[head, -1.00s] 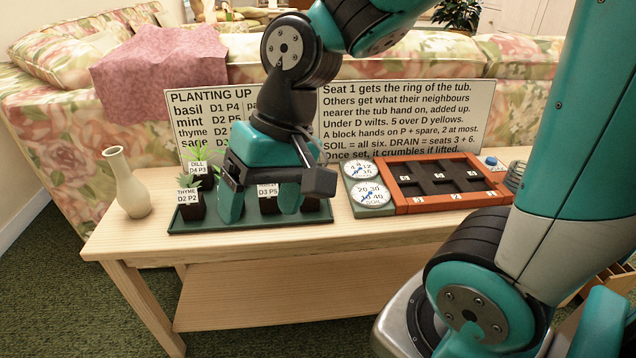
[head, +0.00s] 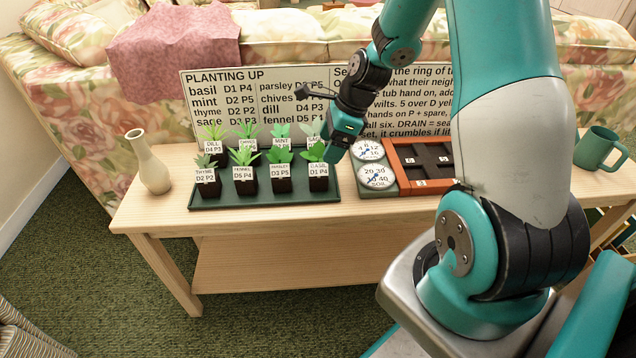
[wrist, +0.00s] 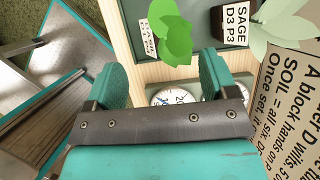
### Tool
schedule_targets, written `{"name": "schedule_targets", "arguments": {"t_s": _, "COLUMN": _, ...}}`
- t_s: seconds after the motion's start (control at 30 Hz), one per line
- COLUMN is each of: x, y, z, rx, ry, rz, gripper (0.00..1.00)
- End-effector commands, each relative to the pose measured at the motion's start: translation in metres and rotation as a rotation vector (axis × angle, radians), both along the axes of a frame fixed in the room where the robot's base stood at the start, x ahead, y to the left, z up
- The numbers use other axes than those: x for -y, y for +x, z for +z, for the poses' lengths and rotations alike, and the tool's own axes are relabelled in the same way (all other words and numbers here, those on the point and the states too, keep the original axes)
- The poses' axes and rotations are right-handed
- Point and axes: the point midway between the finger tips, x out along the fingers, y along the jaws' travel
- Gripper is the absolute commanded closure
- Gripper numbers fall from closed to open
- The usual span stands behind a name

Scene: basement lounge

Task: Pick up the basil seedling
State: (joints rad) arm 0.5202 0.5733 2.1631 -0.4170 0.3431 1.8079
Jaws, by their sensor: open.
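The basil seedling (head: 318,181) stands upright in a small dark pot with a white label, at the front right of the green tray (head: 262,202). My gripper (head: 335,152) is just above and right of it, partly covering the plants behind. In the wrist view, the basil's green leaves (wrist: 174,38) and label lie ahead of my gripper (wrist: 163,78), whose teal fingers are apart with nothing between them. The basil is not held.
Several labelled seedlings, such as parsley (head: 280,184) and sage (wrist: 236,28), share the tray close by. Dials (head: 377,178) and the orange tub (head: 424,187) stand to the right. A sign board (head: 232,95) stands behind, a vase (head: 152,168) left.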

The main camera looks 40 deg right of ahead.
Motion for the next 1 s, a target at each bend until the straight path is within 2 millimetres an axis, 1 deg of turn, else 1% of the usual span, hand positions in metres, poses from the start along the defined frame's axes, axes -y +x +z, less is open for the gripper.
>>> {"name": "schedule_targets", "arguments": {"t_s": 0.03, "x": -0.004, "y": 0.002, "z": -0.013, "rx": -0.002, "ry": 0.001, "rz": 0.003, "gripper": 0.21}}
{"name": "schedule_targets", "arguments": {"t_s": 0.1, "x": -0.008, "y": 0.005, "z": -0.023, "rx": -0.001, "ry": 0.001, "rz": 0.003, "gripper": 0.21}}
{"name": "schedule_targets", "arguments": {"t_s": 0.2, "x": -0.011, "y": 0.007, "z": -0.032, "rx": 0.0, "ry": 0.0, "rz": 0.002, "gripper": 0.21}}
{"name": "schedule_targets", "arguments": {"t_s": 0.37, "x": -0.013, "y": 0.009, "z": -0.038, "rx": 0.001, "ry": -0.001, "rz": 0.001, "gripper": 0.21}}
{"name": "schedule_targets", "arguments": {"t_s": 0.43, "x": -0.015, "y": 0.009, "z": -0.044, "rx": 0.0, "ry": 0.0, "rz": 0.001, "gripper": 0.21}}
{"name": "schedule_targets", "arguments": {"t_s": 0.6, "x": -0.023, "y": 0.01, "z": -0.071, "rx": -0.002, "ry": 0.0, "rz": 0.003, "gripper": 0.21}}
{"name": "schedule_targets", "arguments": {"t_s": 0.7, "x": -0.027, "y": 0.014, "z": -0.082, "rx": -0.001, "ry": -0.001, "rz": 0.002, "gripper": 0.21}}
{"name": "schedule_targets", "arguments": {"t_s": 0.77, "x": -0.028, "y": 0.015, "z": -0.085, "rx": 0.0, "ry": -0.001, "rz": 0.003, "gripper": 0.21}}
{"name": "schedule_targets", "arguments": {"t_s": 0.97, "x": -0.028, "y": 0.015, "z": -0.084, "rx": 0.001, "ry": -0.001, "rz": 0.001, "gripper": 0.21}}
{"name": "schedule_targets", "arguments": {"t_s": 1.0, "x": -0.028, "y": 0.015, "z": -0.084, "rx": 0.001, "ry": -0.001, "rz": 0.001, "gripper": 0.3}}
